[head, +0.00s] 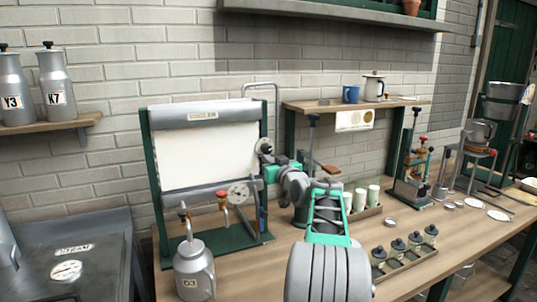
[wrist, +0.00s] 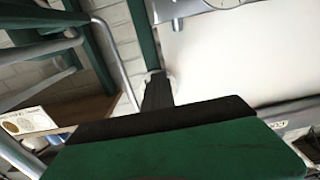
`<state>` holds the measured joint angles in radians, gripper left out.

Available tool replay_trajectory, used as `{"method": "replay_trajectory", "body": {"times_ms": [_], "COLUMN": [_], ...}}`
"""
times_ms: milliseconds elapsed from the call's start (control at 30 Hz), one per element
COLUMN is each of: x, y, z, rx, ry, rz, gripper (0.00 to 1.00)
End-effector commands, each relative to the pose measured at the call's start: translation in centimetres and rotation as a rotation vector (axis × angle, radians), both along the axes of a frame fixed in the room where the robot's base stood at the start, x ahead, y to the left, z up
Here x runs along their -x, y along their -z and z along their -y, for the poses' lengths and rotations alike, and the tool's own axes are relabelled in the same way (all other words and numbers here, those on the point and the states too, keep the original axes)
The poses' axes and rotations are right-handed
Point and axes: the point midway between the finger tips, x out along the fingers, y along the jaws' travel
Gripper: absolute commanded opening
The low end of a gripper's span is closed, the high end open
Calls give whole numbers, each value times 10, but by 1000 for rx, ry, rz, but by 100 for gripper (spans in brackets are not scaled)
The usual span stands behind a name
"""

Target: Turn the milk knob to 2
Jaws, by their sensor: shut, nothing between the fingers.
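The green-framed machine (head: 205,150) has a white panel between two grey rollers. A round pale dial with a grey knob (head: 238,193) sits at its lower right. A small dark round knob (head: 264,146) sits on its right post. No label shows which one is the milk knob, and I cannot read the dial's numbers. My gripper (head: 266,160) is at the right post, just below the dark knob and above right of the dial. It is shut and empty.
Two taps (head: 222,200) stick out below the panel. A metal can (head: 195,270) stands in front of them. A rack of small jars (head: 405,250) and several pale cups (head: 360,198) stand to the right. A raised shelf (head: 300,106) is behind my arm.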

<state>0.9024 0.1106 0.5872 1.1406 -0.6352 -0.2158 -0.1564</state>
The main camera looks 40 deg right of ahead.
Motion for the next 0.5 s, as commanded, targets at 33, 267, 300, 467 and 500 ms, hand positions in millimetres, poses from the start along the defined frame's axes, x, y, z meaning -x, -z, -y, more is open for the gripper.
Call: {"method": "replay_trajectory", "body": {"times_ms": [33,267,300,467,500], "x": [0,0,-1,-1,-1], "y": [-9,-10,-10,-12,-12], "z": [-1,-4,-4,-5,-5], "rx": [12,13,13,13,14], "ry": [0,1,1,2,2], "rz": [13,14,14,14,15], "gripper": [0,0,0,0,0]}}
